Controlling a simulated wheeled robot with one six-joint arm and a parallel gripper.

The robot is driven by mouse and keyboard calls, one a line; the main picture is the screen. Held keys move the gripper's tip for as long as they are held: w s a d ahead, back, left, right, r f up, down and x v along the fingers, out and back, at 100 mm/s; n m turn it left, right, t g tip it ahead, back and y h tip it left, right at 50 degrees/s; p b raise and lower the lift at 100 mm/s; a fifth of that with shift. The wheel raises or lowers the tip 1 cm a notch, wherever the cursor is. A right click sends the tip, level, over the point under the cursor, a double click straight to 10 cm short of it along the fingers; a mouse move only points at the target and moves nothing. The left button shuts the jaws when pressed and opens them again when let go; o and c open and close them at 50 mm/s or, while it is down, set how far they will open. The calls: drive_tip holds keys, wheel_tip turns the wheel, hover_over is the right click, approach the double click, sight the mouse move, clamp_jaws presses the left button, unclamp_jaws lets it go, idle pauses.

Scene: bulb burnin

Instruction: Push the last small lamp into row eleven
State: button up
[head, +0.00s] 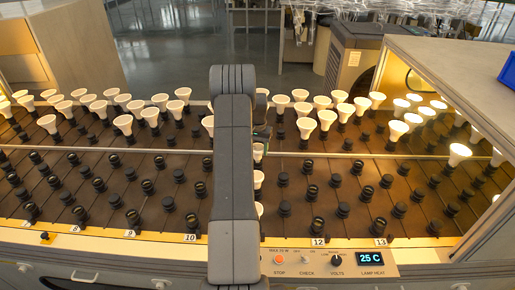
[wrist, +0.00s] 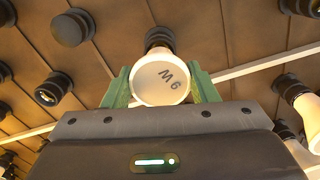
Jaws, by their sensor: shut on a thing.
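My gripper (wrist: 161,88) has its two green fingers on either side of a small white lamp (wrist: 160,82) in the wrist view. The lamp's round face carries dark lettering, and its neck points at a black socket (wrist: 159,38) just beyond. I cannot tell how deep it sits in the socket. In the head view my arm crosses the middle of the rack and hides most of row eleven, its label and the gripper's fingertips. White lamps (head: 258,181) show in a line along the arm's right edge, between the labels for rows 10 (head: 191,238) and 12 (head: 318,241).
Many white lamps (head: 326,119) stand in the back part of the rack; several at the right are lit. Empty black sockets (head: 311,192) fill the front. A metal rail (head: 348,155) crosses the rack. In the wrist view, another lamp (wrist: 304,106) is close at right.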

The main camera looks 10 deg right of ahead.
drive_tip(key=shift+f+b, duration=0.3)
drive_tip(key=shift+f, duration=0.3)
drive_tip(key=o, duration=1.1)
drive_tip(key=shift+c, duration=0.2)
drive_tip(key=shift+r, duration=0.15)
wheel_tip(320, 180, up, 14)
drive_tip(key=b, duration=0.1)
drive_tip(key=shift+f+b, duration=0.2)
drive_tip(key=shift+b, duration=0.15)
